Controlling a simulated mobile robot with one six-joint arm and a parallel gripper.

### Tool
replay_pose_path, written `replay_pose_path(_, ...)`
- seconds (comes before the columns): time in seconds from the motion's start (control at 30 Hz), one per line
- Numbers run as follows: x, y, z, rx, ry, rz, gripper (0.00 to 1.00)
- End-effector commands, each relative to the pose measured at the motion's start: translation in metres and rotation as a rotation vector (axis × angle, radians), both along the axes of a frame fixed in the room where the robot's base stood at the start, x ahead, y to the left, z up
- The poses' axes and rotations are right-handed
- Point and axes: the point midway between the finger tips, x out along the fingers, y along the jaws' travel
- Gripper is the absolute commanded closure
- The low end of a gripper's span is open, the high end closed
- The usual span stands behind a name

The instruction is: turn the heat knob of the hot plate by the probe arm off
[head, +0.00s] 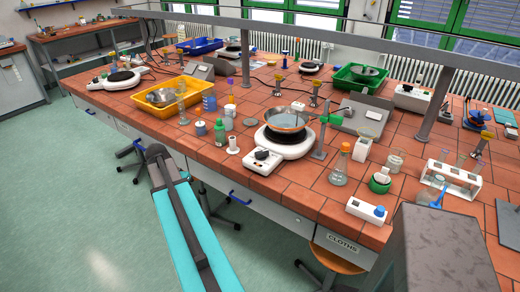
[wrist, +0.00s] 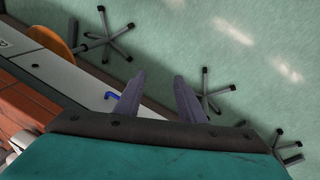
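A white hot plate (head: 291,146) with a black top stands near the front middle of the bench in the head view, with a metal pan (head: 287,120) on it. Its control box (head: 262,160) faces the front left and carries a small dark knob (head: 262,155); the knob's setting is too small to read. Just right of it stands a thin metal stand (head: 321,137) with a green clamp (head: 332,119), which looks like the probe arm. My gripper (wrist: 159,78) is open and empty in the wrist view, over the floor beside the bench front, away from the hot plate.
Bottles (head: 220,132), a white cylinder (head: 232,145) and a flask (head: 339,168) crowd the hot plate. Another hot plate (head: 121,78) stands at the left. A grey shelf post (head: 434,103) rises at right. Stools (head: 338,258) stand below; the floor at left is clear.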

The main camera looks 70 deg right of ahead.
Motion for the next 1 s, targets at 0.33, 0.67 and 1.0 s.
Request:
replay_pose_path(0.33,-0.059,-0.106,0.120,-0.153,-0.063,-0.358,0.64)
replay_pose_path(0.67,-0.138,-0.173,0.229,-0.288,-0.114,-0.681,0.64)
replay_pose_path(1.0,-0.172,-0.190,0.269,-0.340,-0.132,-0.804,0.64)
